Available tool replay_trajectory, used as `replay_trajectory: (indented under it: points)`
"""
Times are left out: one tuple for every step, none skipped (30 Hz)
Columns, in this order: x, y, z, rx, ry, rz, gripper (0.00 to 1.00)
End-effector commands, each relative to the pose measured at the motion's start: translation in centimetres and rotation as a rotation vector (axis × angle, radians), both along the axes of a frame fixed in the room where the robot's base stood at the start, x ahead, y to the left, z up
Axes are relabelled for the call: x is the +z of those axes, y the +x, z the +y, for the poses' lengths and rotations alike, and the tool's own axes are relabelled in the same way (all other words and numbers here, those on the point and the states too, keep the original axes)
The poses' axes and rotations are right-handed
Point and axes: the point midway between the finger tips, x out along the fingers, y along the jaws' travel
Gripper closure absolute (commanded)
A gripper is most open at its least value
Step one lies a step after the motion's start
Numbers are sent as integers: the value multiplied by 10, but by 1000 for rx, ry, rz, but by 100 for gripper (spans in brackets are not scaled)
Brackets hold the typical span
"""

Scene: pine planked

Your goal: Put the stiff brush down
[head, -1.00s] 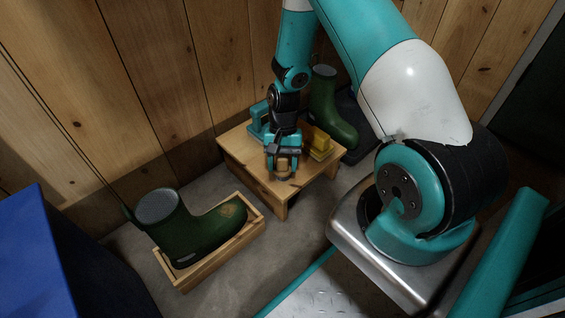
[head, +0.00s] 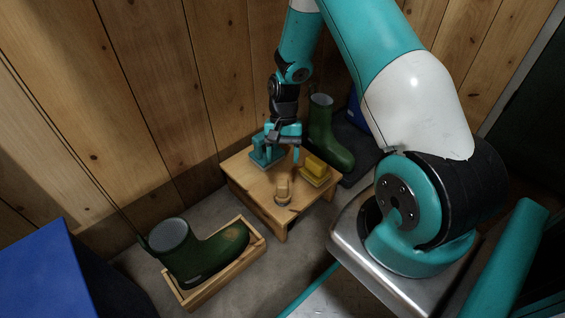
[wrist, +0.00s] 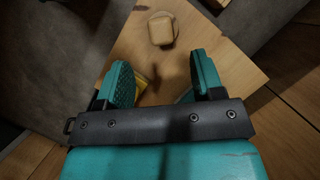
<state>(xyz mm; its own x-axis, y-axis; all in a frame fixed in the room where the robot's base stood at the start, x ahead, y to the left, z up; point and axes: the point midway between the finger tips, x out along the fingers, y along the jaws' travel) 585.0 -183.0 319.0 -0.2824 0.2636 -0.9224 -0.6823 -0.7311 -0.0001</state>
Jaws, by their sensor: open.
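A small tan wooden piece, which I take to be the stiff brush (head: 283,191), stands on the low wooden table (head: 256,187) near its front edge. It also shows in the wrist view (wrist: 161,30), beyond the fingertips and touching neither finger. My gripper (head: 282,157) is open and empty above the back part of the table, behind the brush. In the wrist view its two teal fingers (wrist: 160,62) stand apart with bare tabletop between them. The brush's underside is hidden.
A yellow block (head: 316,167) lies on the table's right side. A teal object (head: 262,156) stands at its back left, close to my gripper. One green boot (head: 325,135) stands behind; another (head: 195,252) sits in a wooden tray (head: 220,276). A blue box (head: 40,265) is at far left.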

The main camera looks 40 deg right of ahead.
Motion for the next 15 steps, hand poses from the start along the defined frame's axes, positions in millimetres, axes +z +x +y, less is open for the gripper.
replay_trajectory:
  points:
    - [6,1,-1,0,0,-1,39]
    - [9,2,-1,2,0,-3,39]
    - [13,4,0,11,1,-9,39]
    - [18,5,3,22,3,-17,39]
    - [25,7,7,40,5,-28,39]
    - [38,9,15,73,10,-48,39]
    - [50,10,23,108,17,-69,39]
    - [64,11,33,145,24,-92,39]
    - [84,11,48,207,35,-128,39]
    - [102,9,61,260,45,-159,39]
    - [119,6,74,314,56,-189,39]
    - [142,-1,93,391,72,-231,39]
    - [158,-7,106,450,84,-262,39]
    - [174,-15,120,510,96,-294,39]
    - [193,-27,136,587,114,-335,39]
